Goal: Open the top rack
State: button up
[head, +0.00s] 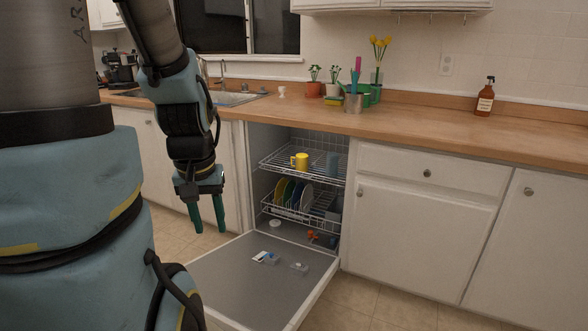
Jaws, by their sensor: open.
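The top rack (275,166) is a wire shelf inside the open dishwasher (257,190). It sits back within the cavity and holds a yellow mug (300,161) and a bluish cup (333,163). My gripper (208,215) points down with its green fingers apart and nothing between them. It is to the left of the rack, in front of the cabinet beside the dishwasher, and appears apart from the rack.
The dishwasher door (235,280) lies folded down in front. The lower rack (318,207) holds several plates. The wooden counter (415,125) above carries plants and a soap bottle (485,98). Floor shows at right.

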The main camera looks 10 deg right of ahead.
aim_at(314, 164)
jog(key=l+u, duration=0.15)
jog(key=u, duration=0.3)
jog(key=l+u, duration=0.1)
jog(key=u, duration=0.35)
jog(key=l+u, duration=0.15)
jog(key=u, duration=0.35)
jog(key=k+l+u, duration=0.25)
jog(key=l, duration=0.3)
jog(key=k+l+u, duration=0.25)
jog(key=l, duration=0.25)
jog(key=k+l+u, duration=0.15)
jog(key=l+u, duration=0.15)
jog(key=l, duration=0.2)
jog(key=k+l+u, duration=0.25)
jog(key=k+l, duration=0.85)
jog(key=l, duration=0.2)
